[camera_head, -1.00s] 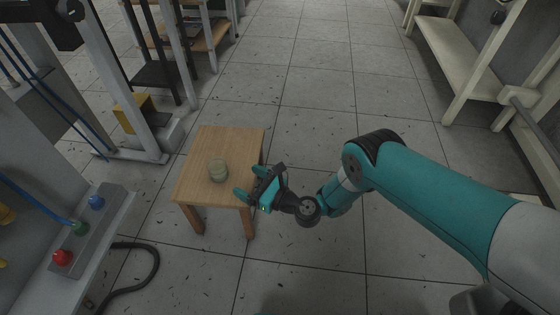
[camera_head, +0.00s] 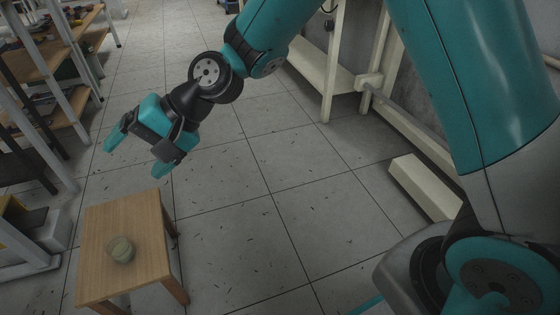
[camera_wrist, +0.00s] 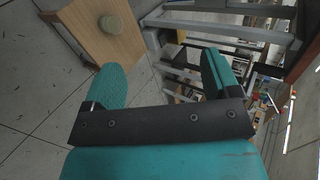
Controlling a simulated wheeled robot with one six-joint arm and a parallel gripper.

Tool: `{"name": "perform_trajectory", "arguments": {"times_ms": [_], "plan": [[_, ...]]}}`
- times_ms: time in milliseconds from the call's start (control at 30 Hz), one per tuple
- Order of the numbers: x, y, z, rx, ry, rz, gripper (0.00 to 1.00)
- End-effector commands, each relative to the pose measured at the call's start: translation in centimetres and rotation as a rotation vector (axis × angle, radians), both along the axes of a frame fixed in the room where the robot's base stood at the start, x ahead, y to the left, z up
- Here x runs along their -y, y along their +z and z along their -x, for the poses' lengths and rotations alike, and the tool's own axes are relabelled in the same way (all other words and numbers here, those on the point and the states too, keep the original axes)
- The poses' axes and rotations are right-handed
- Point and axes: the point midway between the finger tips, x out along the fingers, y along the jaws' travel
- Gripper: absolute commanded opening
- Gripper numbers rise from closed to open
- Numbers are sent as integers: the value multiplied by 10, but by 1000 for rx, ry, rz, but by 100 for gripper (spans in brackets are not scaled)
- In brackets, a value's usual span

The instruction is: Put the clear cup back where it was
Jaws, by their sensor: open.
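The clear cup (camera_head: 120,249) stands upright on the small wooden table (camera_head: 150,222) at the lower left of the head view. It looks pale greenish and see-through. My gripper (camera_head: 133,158) is open and empty, raised above and beyond the table's far edge, apart from the cup. In the wrist view the cup (camera_wrist: 110,24) shows at the upper left on the tabletop (camera_wrist: 85,22), beyond the left finger. The two teal fingers (camera_wrist: 165,80) are spread with nothing between them.
Shelving with items (camera_head: 60,50) stands at the upper left. A pale bench frame (camera_head: 330,80) and a beam (camera_head: 425,185) lie to the right. Tiled floor (camera_head: 250,215) is clear between the table and the beam.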

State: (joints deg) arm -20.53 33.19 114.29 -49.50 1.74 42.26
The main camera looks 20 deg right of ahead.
Motion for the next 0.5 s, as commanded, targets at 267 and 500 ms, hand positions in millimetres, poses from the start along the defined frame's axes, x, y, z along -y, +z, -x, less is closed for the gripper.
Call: {"name": "perform_trajectory", "arguments": {"times_ms": [267,500], "plan": [[115,62,105,321,330,371,82],[184,66,180,403,532,561,82]]}}
